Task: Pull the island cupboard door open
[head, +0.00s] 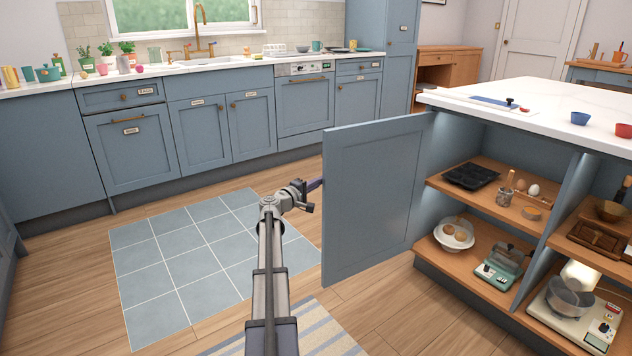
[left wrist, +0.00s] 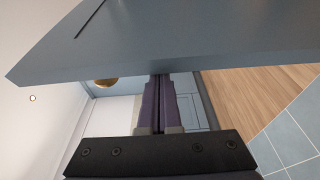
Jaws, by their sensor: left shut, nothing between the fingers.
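The island cupboard door (head: 372,195) is a blue-grey panel standing wide open, swung out to the left from the island. Its panel also spans the top of the left wrist view (left wrist: 190,45). No handle shows on the face seen in the head view. My left gripper (head: 315,184) is at the door's free edge, its tips partly hidden there. In the left wrist view its purple fingers (left wrist: 159,95) are together with nothing between them, reaching to the door's lower edge in the picture. I cannot tell whether they touch it. My right gripper is not in view.
The island's open shelves (head: 470,250) hold a dark baking tin (head: 470,176), a green scale (head: 500,265) and a mixer (head: 572,300). A tiled mat (head: 190,255) and bare wood floor lie left of the door. Blue cabinets (head: 200,130) line the back wall.

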